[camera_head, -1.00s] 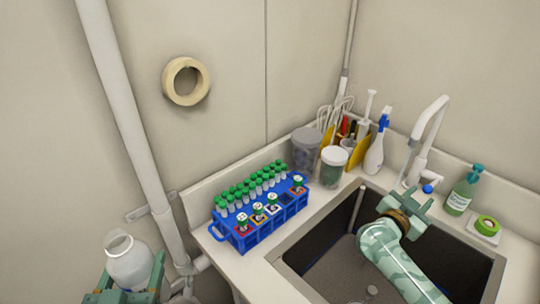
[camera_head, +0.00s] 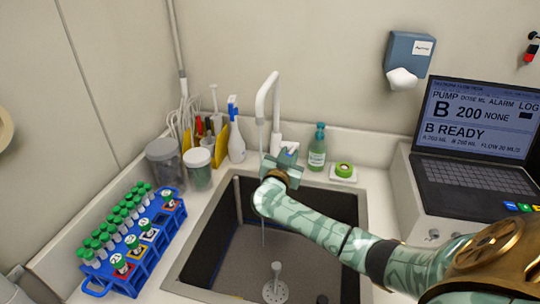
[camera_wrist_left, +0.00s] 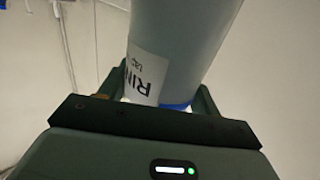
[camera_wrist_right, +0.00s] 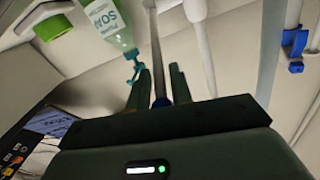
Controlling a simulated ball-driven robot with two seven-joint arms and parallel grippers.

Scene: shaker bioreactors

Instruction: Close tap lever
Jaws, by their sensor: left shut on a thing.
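The white gooseneck tap (camera_head: 276,100) stands behind the sink (camera_head: 204,232), and a thin water stream (camera_head: 262,144) falls from its spout. My right gripper (camera_head: 284,166) is at the tap's base, covering much of it. In the right wrist view a thin grey rod with a dark blue tip, seemingly the tap lever (camera_wrist_right: 156,50), lies between the fingers of my right gripper (camera_wrist_right: 158,88). Gaps show on both sides, so the gripper looks open. My left gripper (camera_wrist_left: 162,98) is shut on a pale bottle (camera_wrist_left: 180,45) with a "RIN" label; it is outside the head view.
A spray bottle (camera_head: 236,140), jars (camera_head: 198,170) and a blue tube rack (camera_head: 150,250) stand left. A laptop (camera_head: 470,140) is at the right.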

